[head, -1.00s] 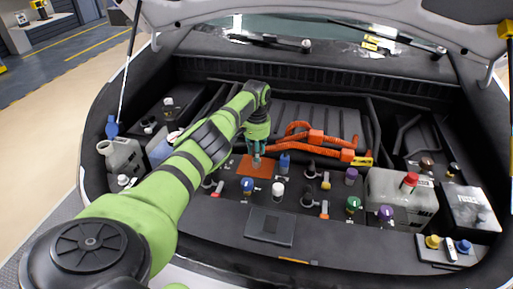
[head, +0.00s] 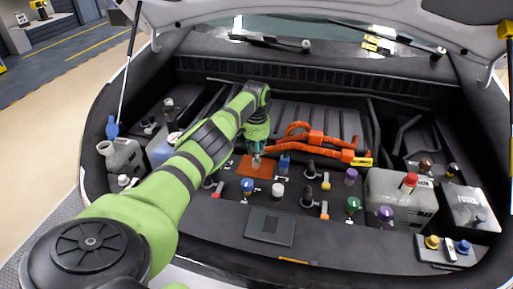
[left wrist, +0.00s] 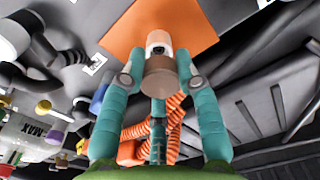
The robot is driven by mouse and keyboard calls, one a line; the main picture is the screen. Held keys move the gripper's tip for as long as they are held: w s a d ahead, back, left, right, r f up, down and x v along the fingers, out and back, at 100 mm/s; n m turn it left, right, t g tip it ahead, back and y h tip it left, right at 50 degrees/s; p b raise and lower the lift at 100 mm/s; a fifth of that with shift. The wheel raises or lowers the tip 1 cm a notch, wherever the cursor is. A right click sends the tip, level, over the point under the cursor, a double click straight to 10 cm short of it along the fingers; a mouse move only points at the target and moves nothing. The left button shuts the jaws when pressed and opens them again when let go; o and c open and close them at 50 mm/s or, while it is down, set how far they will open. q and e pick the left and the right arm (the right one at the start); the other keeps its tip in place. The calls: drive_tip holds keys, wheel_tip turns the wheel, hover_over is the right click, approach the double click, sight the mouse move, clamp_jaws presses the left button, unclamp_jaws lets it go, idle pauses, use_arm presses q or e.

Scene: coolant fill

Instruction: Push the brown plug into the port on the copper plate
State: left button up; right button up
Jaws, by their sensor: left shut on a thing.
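The copper plate (head: 246,170) lies flat in the engine bay, left of the middle in the head view. It also shows as an orange sheet at the top of the left wrist view (left wrist: 120,38). My left gripper (head: 256,157) is over the plate with its fingers pointing down. In the left wrist view its teal fingers (left wrist: 160,80) are shut on the brown plug (left wrist: 160,77). A whitish cylindrical part (left wrist: 158,38) shows at the plug's far end, in front of the plate. I cannot tell whether plug and port touch. My right gripper is not in view.
Orange cables (head: 318,137) run close to the right of the gripper. A blue connector (head: 284,161) stands right of the plate. Blue (head: 247,184) and white (head: 278,188) caps stand in front of it. A grey tank with a red cap (head: 395,198) is further right.

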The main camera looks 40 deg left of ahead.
use_arm(q)
drive_tip(key=shift+f+b, duration=1.15)
drive_tip(key=shift+f, duration=0.15)
drive_tip(key=o, duration=0.9)
drive_tip(key=shift+c, duration=0.2)
wheel_tip(320, 180, up, 12)
drive_tip(key=shift+s+d+f, duration=0.1)
idle(0.4)
